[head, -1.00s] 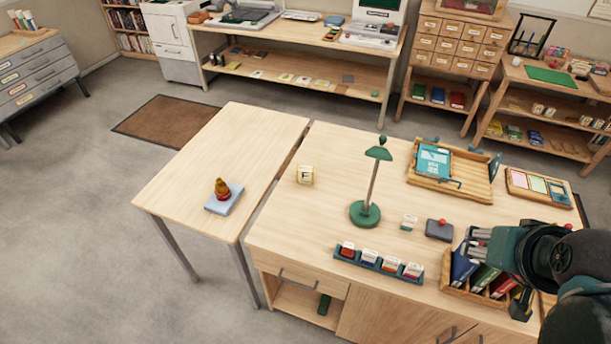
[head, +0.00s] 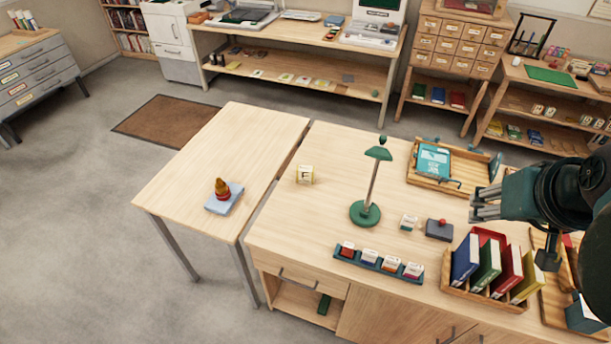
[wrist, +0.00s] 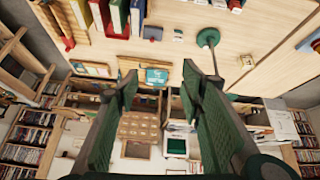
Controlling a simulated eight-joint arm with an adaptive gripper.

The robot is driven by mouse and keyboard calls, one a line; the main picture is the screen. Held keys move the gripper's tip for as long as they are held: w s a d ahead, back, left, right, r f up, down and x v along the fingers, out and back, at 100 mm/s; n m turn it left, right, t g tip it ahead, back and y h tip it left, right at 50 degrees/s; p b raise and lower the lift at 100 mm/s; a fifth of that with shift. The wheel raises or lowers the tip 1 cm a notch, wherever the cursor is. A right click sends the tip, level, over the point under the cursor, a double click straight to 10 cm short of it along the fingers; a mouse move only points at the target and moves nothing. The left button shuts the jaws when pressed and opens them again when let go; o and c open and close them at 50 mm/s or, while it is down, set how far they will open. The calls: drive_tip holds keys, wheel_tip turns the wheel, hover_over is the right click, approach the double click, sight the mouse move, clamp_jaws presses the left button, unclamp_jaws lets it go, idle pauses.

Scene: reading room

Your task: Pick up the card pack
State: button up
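A small white and green box (head: 408,222), which looks like the card pack, stands on the wooden desk (head: 330,215) between the green lamp and a dark stamp pad. It appears small in the wrist view (wrist: 178,34), too small to read. My gripper (head: 474,204) is above the right part of the desk, to the right of the box and apart from it. In the wrist view my gripper (wrist: 158,95) shows two widely parted fingers with nothing between them.
The green lamp (head: 365,213) stands left of the box, the stamp pad (head: 439,230) right. A rack of small containers (head: 378,262) is in front. Binders in a wooden holder (head: 487,296) stand at right; a wooden tray (head: 470,183) lies behind. The desk's left part is mostly clear.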

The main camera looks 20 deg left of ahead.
drive_tip(key=w+a+r+n+g, duration=0.1)
drive_tip(key=w+a+r+n, duration=0.1)
drive_tip(key=w+a+r, duration=0.3)
drive_tip(key=w+a+r+n+g, duration=0.1)
drive_tip(key=w+a+r+n, duration=0.15)
drive_tip(key=w, duration=0.35)
drive_tip(key=n+g+h, duration=0.2)
drive_tip(key=n+g, duration=0.2)
drive_tip(key=n, duration=1.1)
hover_over(305, 168)
drive_tip(key=shift+m, duration=0.25)
drive_tip(key=f, duration=4.3)
drive_tip(key=shift+s+a, duration=0.15)
drive_tip(key=shift+a, duration=0.25)
drive_tip(key=shift+f, duration=0.25)
drive_tip(key=shift+d+f, duration=0.2)
drive_tip(key=shift+f, duration=1.05)
